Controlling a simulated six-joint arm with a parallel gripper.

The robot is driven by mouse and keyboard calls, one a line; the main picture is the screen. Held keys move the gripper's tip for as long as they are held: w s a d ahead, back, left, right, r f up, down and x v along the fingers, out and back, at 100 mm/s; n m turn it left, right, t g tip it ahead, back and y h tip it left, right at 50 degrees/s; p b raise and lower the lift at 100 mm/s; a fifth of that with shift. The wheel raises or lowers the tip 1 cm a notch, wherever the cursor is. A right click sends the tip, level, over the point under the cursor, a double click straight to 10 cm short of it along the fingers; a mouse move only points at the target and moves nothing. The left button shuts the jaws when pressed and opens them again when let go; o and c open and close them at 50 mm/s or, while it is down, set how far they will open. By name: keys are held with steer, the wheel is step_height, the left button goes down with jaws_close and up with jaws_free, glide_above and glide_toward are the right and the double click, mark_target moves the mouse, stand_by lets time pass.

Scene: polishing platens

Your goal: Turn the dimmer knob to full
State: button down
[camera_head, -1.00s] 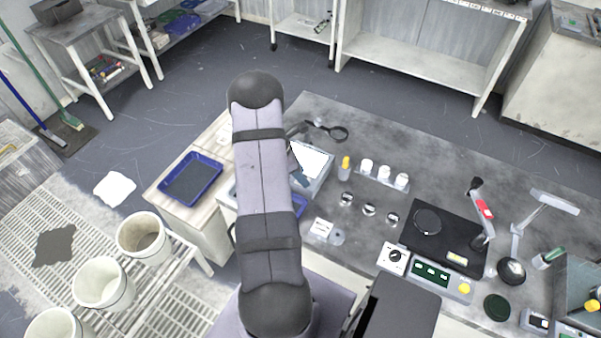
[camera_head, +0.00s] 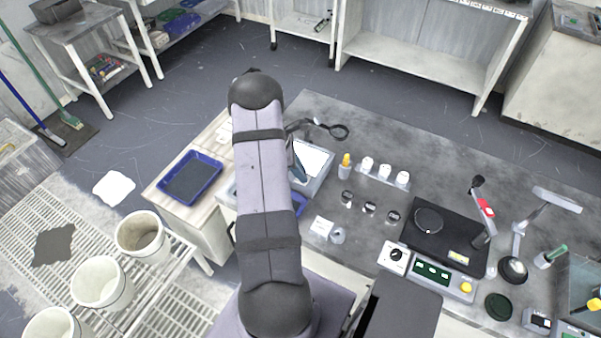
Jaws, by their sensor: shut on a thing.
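The dimmer knob (camera_head: 396,254) is a small black knob on a white dial face. It sits on a small white box on the grey bench, at the left end of a control panel (camera_head: 432,273) with green displays. The knob is too small for its pointer setting to be read surely. Nothing touches it in this view. My arm rises from the bottom middle to a dark elbow at the top. The rest of my arm is mostly behind it, and my gripper cannot be made out. A dark sliver shows beside the arm, above a pale tray (camera_head: 318,158).
A black platen unit (camera_head: 440,235) stands behind the panel, with a lamp (camera_head: 515,265) to its right. A blue tray (camera_head: 190,178) is left of my arm.

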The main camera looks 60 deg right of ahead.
steer(key=m+y+b, duration=0.1)
steer(key=m, duration=0.1)
steer(key=m+b, duration=0.1)
steer(key=m, duration=0.1)
steer(key=shift+w+d+f+m+g+y, duration=0.2)
steer(key=shift+m+g+y, duration=0.1)
steer(key=shift+y, duration=0.1)
steer(key=m+b, duration=0.1)
steer(key=m+y+b, duration=0.1)
steer(key=m, duration=0.1)
steer(key=shift+s+d+r+m, duration=0.1)
steer(key=shift+d+m, duration=0.05)
steer(key=shift+m, duration=0.15)
steer(key=m+y+b, duration=0.1)
steer(key=m+b, duration=0.1)
steer(key=m, duration=0.1)
steer(key=shift+d+m+y, duration=0.1)
steer(key=shift+m+y, duration=0.2)
steer(key=shift+y, duration=0.1)
steer(key=shift+s+r+m+t+y+b, duration=0.1)
steer(key=shift+m+t+y+b, duration=0.2)
steer(key=shift+m, duration=0.65)
steer(key=shift+r+m+t+y+b, duration=0.15)
steer(key=shift+m+t+y, duration=0.15)
steer(key=shift+m, duration=0.65)
steer(key=shift+f, duration=0.1)
steer(key=c, duration=1.6)
jaws_free()
